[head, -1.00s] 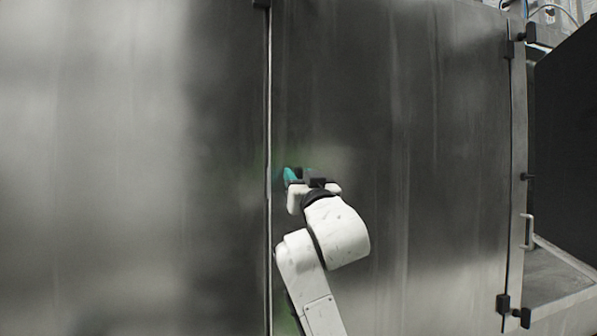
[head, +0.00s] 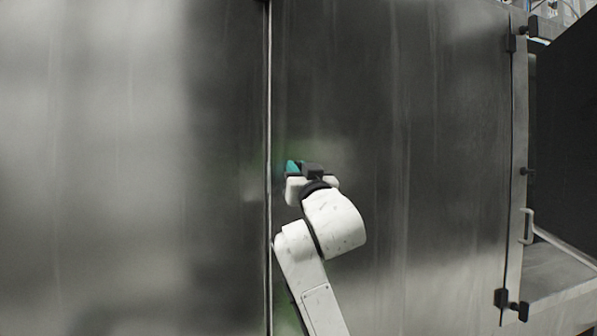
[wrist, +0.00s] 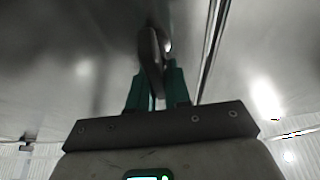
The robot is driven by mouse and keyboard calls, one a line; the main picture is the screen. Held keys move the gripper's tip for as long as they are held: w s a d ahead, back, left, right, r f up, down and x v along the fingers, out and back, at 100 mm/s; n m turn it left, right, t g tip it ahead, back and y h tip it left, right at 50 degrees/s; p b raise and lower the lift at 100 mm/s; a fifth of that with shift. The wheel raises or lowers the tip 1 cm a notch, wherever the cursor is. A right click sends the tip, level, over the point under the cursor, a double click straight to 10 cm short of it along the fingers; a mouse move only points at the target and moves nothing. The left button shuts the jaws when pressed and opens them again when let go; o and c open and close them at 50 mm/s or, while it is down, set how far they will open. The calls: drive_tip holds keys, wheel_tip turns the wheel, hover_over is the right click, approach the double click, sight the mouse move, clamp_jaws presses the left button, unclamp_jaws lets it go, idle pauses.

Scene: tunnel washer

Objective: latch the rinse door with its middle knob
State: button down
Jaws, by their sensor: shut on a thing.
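The rinse door appears to be the tall steel panel (head: 430,150) right of the vertical seam (head: 268,220) in the head view. My gripper (head: 300,167), with teal fingers, is at this panel just right of the seam. In the wrist view its fingers (wrist: 155,88) are shut on a dark, elongated knob (wrist: 150,50), which stands out from the steel surface. The seam runs close to the right of the knob there. The head view hides the knob behind my gripper. I cannot tell whether the knob is in its latched position.
Another steel panel (head: 120,160) fills the left. Black fittings (head: 518,305) and a metal handle (head: 527,225) sit along the panel's right edge. A dark panel (head: 570,130) and a grey ledge (head: 555,280) stand beyond it at far right.

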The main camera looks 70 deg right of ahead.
drive_tip(key=shift+m, duration=0.5)
drive_tip(key=m+g, duration=0.1)
drive_tip(key=m, duration=0.1)
drive_tip(key=m+g+h, duration=0.1)
drive_tip(key=m, duration=0.2)
drive_tip(key=shift+s+d+f+m+g+h+b, duration=0.15)
drive_tip(key=shift+m+g+h+b, duration=0.15)
drive_tip(key=shift+b, duration=0.1)
drive_tip(key=shift+s+d+f+m+g+y+b, duration=0.2)
drive_tip(key=shift+m+g, duration=0.85)
drive_tip(key=shift+m, duration=1.6)
drive_tip(key=shift+s+d+f+m+g+y+b, duration=0.25)
drive_tip(key=shift+m+g, duration=0.75)
drive_tip(key=shift+m, duration=1.7)
drive_tip(key=shift+s+f+m+g+y+b, duration=0.1)
drive_tip(key=shift+f+m+g+y, duration=0.25)
drive_tip(key=shift+m+g, duration=1.5)
drive_tip(key=shift+f+m+t, duration=0.1)
drive_tip(key=shift+m+t, duration=0.7)
drive_tip(key=shift+m, duration=0.1)
drive_tip(key=c, duration=1.2)
unclamp_jaws()
drive_tip(key=shift+o, duration=0.2)
